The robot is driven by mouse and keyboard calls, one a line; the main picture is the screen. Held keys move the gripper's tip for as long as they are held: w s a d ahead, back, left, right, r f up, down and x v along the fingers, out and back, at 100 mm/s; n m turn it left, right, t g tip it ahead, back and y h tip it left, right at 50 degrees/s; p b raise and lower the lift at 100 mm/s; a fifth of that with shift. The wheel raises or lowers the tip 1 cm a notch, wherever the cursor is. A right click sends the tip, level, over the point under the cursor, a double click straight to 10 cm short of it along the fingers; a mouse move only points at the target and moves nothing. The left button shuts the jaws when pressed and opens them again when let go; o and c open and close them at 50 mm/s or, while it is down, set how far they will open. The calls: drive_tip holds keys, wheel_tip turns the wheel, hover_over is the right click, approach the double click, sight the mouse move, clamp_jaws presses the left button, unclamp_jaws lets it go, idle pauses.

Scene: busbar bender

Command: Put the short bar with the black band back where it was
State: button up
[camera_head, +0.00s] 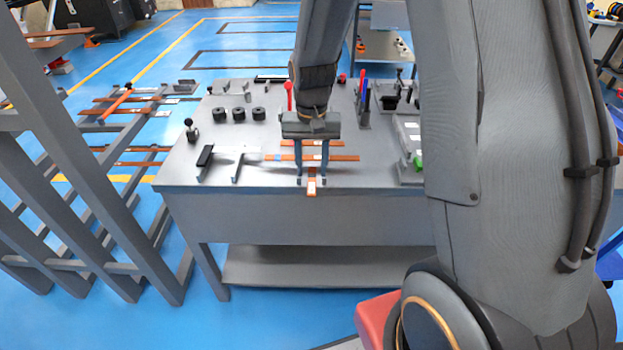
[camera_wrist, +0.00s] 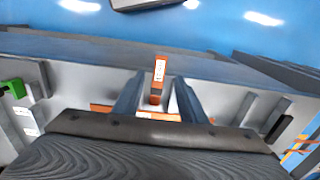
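My gripper (camera_head: 311,180) points down at the front edge of the grey table, its two fingers apart. A copper bar with a white label (camera_head: 311,187) lies between the fingers and points toward the front edge. In the wrist view this bar (camera_wrist: 160,70) shows gaps to both fingers (camera_wrist: 160,84), so they straddle it without gripping. A dark line crosses it near the label, but I cannot tell whether this is the black band. Another copper bar (camera_head: 343,158) lies crosswise behind the fingers, partly hidden by them. It also shows in the wrist view (camera_wrist: 103,108).
Grey brackets, one with a black top (camera_head: 205,156), stand left of my gripper. Black round pieces (camera_head: 239,114) and red-handled tools (camera_head: 363,88) stand farther back. A grey tray with a green piece (camera_head: 417,162) is at right. A rack with copper bars (camera_head: 115,105) stands left.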

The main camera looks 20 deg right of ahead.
wheel_tip(320, 180, up, 6)
drive_tip(key=b, duration=0.1)
drive_tip(key=s+n+t, duration=0.1)
drive_tip(key=s+n, duration=0.2)
drive_tip(key=s, duration=1.1)
drive_tip(key=shift+s+d+f+n, duration=0.2)
drive_tip(key=shift+d+n, duration=0.1)
drive_tip(key=shift+d, duration=0.1)
drive_tip(key=shift+f+b, duration=0.1)
drive_tip(key=shift+b, duration=0.2)
